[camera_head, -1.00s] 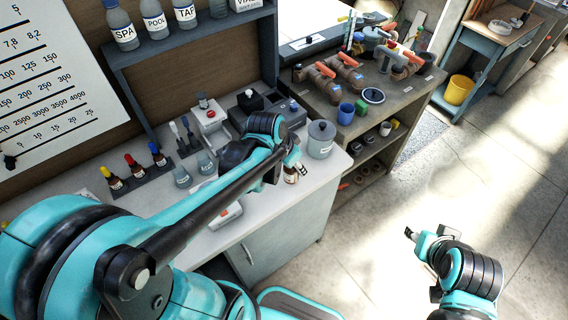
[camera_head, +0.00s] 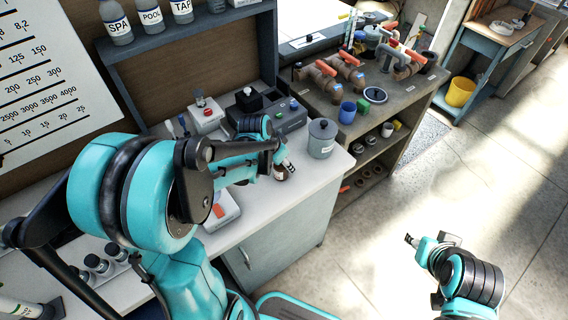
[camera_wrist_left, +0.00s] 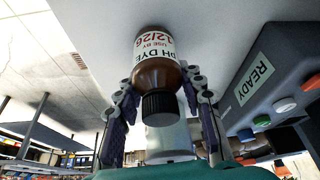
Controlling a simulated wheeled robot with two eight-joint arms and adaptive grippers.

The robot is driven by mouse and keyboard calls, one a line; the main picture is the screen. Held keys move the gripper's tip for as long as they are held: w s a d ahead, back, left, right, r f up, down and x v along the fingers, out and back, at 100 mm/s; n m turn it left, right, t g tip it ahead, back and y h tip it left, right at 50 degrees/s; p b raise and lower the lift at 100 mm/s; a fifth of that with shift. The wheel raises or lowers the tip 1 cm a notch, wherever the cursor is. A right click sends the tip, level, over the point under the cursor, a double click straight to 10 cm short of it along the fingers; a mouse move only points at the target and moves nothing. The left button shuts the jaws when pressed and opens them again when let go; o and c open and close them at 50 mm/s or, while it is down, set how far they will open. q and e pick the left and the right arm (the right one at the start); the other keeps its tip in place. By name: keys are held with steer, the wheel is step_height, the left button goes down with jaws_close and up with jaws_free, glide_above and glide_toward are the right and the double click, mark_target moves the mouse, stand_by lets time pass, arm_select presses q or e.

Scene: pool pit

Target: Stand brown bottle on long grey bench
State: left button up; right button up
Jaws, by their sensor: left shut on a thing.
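The brown bottle (camera_wrist_left: 157,75) has a black cap and a white label reading "PH DYE". In the left wrist view it lies between the two fingers of my left gripper (camera_wrist_left: 160,88), which is shut on it. In the head view the bottle (camera_head: 281,173) shows small under my left gripper (camera_head: 284,166), over the right part of the long bench with a pale grey top (camera_head: 316,183). I cannot tell whether its base touches the top. My right gripper (camera_head: 411,239) is away over the floor at the right; its fingers are too small to judge.
A grey lidded jar (camera_head: 322,138) stands just right of my left gripper. A dark device (camera_head: 283,115) and a white device with a red knob (camera_head: 206,115) stand behind. A pipe-covered shelf unit (camera_head: 395,112) adjoins at the right. The bench's front right corner is clear.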

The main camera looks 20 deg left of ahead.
arm_select(q)
steer(key=shift+f, duration=0.15)
steer(key=o, duration=1.2)
steer(key=shift+o, duration=0.2)
steer(key=shift+r, duration=0.2)
steer(key=p+v, duration=0.4)
steer(key=v, duration=0.8)
steer(key=s+d+r+n+t+y, duration=0.1)
steer(key=s+d+r+n+t, duration=0.2)
steer(key=s+d, duration=0.4)
steer(key=shift+s+n+y, duration=0.4)
steer(key=shift+s+n, duration=0.2)
steer(key=shift+s, duration=1.05)
steer(key=shift+f, duration=0.15)
